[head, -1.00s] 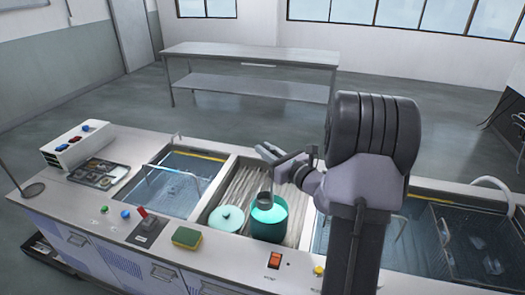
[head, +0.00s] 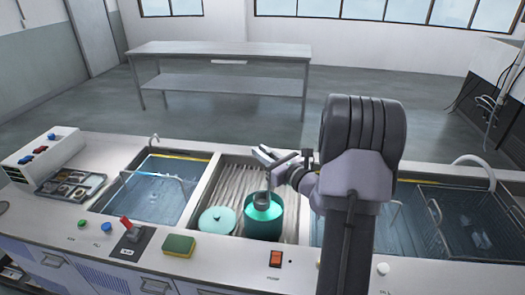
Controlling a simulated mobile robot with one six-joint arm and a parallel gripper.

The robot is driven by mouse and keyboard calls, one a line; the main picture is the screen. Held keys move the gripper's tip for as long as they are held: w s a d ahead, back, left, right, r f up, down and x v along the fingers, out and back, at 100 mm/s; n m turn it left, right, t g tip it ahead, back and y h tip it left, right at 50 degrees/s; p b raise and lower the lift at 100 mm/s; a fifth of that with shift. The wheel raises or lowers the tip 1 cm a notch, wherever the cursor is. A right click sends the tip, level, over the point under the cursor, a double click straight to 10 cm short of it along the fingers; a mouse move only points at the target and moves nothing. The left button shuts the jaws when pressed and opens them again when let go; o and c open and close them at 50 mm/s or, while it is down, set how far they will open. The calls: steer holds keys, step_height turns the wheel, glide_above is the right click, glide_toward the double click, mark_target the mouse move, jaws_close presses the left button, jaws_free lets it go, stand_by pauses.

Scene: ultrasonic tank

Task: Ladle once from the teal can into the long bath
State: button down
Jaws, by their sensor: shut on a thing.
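The teal can (head: 263,222) stands open in the ribbed middle basin, with light teal liquid inside. My gripper (head: 272,160) is above the can, shut on a ladle (head: 264,200) that hangs down. The ladle's bowl is at the can's mouth; I cannot tell how deep it sits. The long bath (head: 420,215) lies to the right, holding water and a wire basket, and my arm hides part of its left side.
A teal lid (head: 217,221) lies left of the can. A smaller water bath (head: 155,190) is further left. A sponge (head: 179,245), a red lever (head: 128,227) and an orange switch (head: 275,258) sit along the front edge. A steel table (head: 220,52) stands behind.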

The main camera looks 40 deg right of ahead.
step_height(320, 180, down, 11)
steer(key=b, duration=0.8)
steer(key=shift+r, duration=0.15)
stand_by(0.4)
step_height(320, 180, up, 17)
steer(key=p, duration=1.3)
steer(key=shift+r, duration=0.2)
